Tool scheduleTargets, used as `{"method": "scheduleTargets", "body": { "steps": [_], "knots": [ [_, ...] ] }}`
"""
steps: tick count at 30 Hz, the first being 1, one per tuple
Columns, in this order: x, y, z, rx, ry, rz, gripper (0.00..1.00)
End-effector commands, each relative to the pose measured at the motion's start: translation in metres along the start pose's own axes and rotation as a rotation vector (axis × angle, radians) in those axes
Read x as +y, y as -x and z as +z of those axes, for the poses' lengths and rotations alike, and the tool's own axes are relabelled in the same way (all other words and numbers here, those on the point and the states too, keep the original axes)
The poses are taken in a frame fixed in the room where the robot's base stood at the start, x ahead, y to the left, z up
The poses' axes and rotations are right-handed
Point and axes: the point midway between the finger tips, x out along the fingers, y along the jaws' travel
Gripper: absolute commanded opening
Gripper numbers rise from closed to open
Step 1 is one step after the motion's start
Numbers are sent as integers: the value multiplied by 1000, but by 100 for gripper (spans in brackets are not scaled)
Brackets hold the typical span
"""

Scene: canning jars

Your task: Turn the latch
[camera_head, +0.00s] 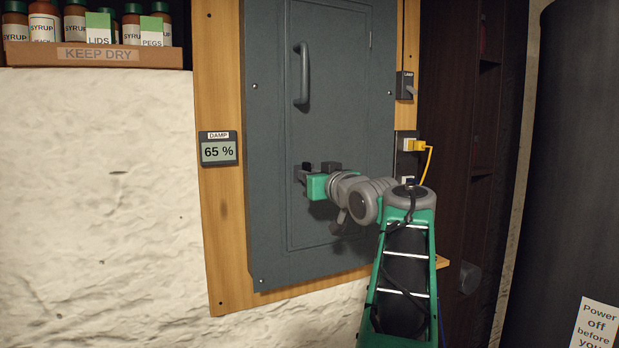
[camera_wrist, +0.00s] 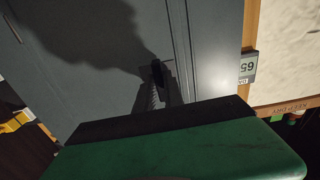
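The grey cabinet door (camera_head: 340,100) is closed, with a vertical bar handle (camera_head: 302,73) in its upper left part. My gripper (camera_head: 315,170) is at the left edge of the door, below the handle, facing the panel. Dark blocks show beyond its green palm, close to the panel. No latch can be clearly made out in the head view, where my gripper covers that spot. In the wrist view a small dark part (camera_wrist: 158,74) shows just beyond my palm, near the door edge; I cannot tell whether it is the latch or a fingertip. Contact and finger gap are unclear.
A damp display (camera_head: 218,149) reading 65 % is on the wooden frame to the left. A switch (camera_head: 405,86) and a yellow plug (camera_head: 417,146) with a cord are to the right. A shelf of jars (camera_head: 95,55) is at upper left.

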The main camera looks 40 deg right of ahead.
Motion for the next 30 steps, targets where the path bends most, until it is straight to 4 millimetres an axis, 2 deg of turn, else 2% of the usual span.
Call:
{"method": "scheduleTargets", "body": {
  "steps": [1,8,17,27,30],
  "knots": [
    [0,0,1,-1,-1,0,16],
    [0,0,0,0,-1,0,35],
    [1,4,0,1,-1,2,35],
    [1,67,0,1,1,4,35],
    [0,76,0,0,-1,1,35]
  ]
}}
